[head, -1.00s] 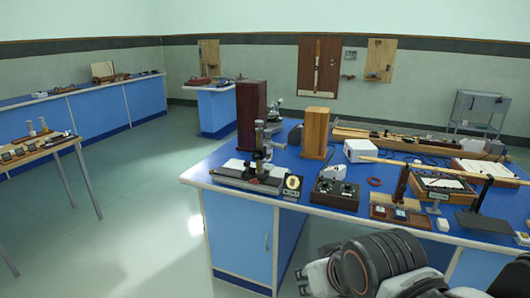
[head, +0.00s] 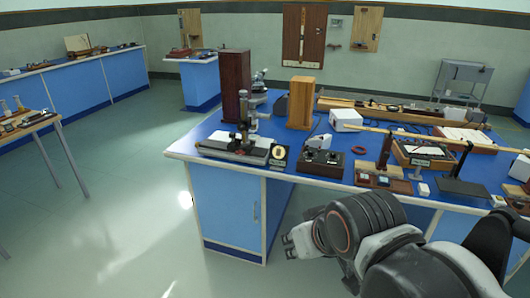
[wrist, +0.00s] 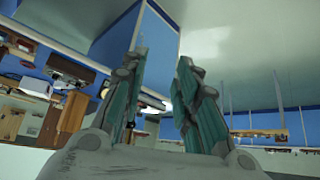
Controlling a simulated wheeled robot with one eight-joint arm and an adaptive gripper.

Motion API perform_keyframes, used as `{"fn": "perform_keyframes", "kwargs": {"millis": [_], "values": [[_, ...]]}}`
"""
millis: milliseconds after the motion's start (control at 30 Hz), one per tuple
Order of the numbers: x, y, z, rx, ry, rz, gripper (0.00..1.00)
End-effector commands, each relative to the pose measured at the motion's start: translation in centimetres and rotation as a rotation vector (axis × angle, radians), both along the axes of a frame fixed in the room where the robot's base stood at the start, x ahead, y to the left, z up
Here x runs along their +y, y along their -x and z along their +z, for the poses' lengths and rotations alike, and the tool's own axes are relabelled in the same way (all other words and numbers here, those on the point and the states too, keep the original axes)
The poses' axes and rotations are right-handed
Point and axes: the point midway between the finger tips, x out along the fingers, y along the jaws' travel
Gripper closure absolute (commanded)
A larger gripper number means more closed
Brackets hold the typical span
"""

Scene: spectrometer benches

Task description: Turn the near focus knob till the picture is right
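My gripper (head: 288,245) is low in front of the bench's cabinet, below the bench top and apart from the instrument. In the wrist view my gripper (wrist: 159,62) has its two fingers spread with nothing between them. The wrist view is upside down and shows no knob clearly.
The blue bench top (head: 203,132) is crowded. The floor (head: 110,220) left of the bench is clear.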

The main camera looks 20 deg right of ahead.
Motion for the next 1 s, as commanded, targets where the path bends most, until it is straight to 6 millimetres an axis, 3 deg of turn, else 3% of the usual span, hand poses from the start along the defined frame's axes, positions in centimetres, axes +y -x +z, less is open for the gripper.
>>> {"fn": "perform_keyframes", "kwargs": {"millis": [633,667,733,767,867,1000], "values": [[0.0,0.0,0.0,0.0,0.0,0.0,0.72],[0.0,0.0,0.0,0.0,0.0,0.0,0.69],[0.0,-0.1,0.1,0.0,0.004,0.002,0.54],[-0.1,-0.2,0.1,0.0,0.01,0.007,0.52],[-0.4,-1.3,0.8,0.0,0.059,0.038,0.52],[-1.5,-4.6,2.5,0.004,0.208,0.131,0.52]]}}
